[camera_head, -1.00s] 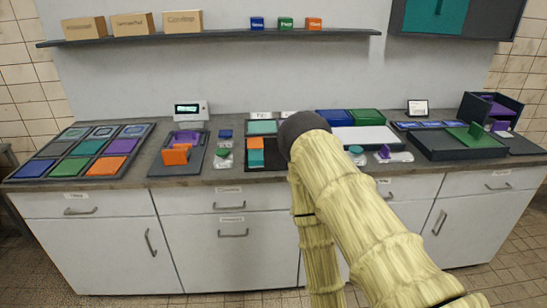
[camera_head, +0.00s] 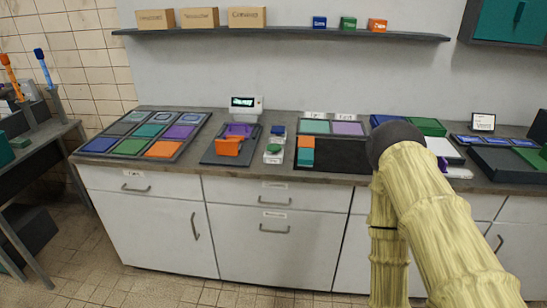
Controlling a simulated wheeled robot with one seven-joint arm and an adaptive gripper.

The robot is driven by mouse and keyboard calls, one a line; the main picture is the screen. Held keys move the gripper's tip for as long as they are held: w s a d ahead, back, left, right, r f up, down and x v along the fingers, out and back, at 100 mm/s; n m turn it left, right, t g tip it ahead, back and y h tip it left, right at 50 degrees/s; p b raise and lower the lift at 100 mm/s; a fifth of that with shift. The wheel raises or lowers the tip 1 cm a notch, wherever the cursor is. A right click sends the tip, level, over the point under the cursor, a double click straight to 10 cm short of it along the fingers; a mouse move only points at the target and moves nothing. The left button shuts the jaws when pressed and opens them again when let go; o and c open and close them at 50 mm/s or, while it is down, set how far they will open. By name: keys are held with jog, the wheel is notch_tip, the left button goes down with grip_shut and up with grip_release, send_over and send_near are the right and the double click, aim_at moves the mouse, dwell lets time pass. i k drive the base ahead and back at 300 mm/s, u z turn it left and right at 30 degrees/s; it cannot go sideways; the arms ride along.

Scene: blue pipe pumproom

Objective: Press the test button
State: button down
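A small pale box with a round green button (camera_head: 275,149) on it stands on the counter, a little left of the picture's middle. No readable label shows on it, so I cannot tell for certain that it is the test button. A small blue block (camera_head: 278,130) is just behind it. To its left is a dark fixture (camera_head: 216,157) with orange and purple parts, with a small display unit (camera_head: 246,107) behind. My arm rises at the right, bending at a dark rounded joint over the counter. My gripper does not show.
A dark panel of coloured tiles (camera_head: 96,147) lies on the left of the counter (camera_head: 184,172). A dark tray (camera_head: 327,164) is right of the button box. A shelf (camera_head: 300,34) with boxes hangs above. A side table (camera_head: 41,137) stands at far left. Tiled floor in front is clear.

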aim_at(274, 148)
jog(key=u, duration=0.05)
jog(key=k, duration=0.65)
jog(key=u, duration=0.45)
jog(key=i, duration=1.35)
jog(key=z, duration=0.75)
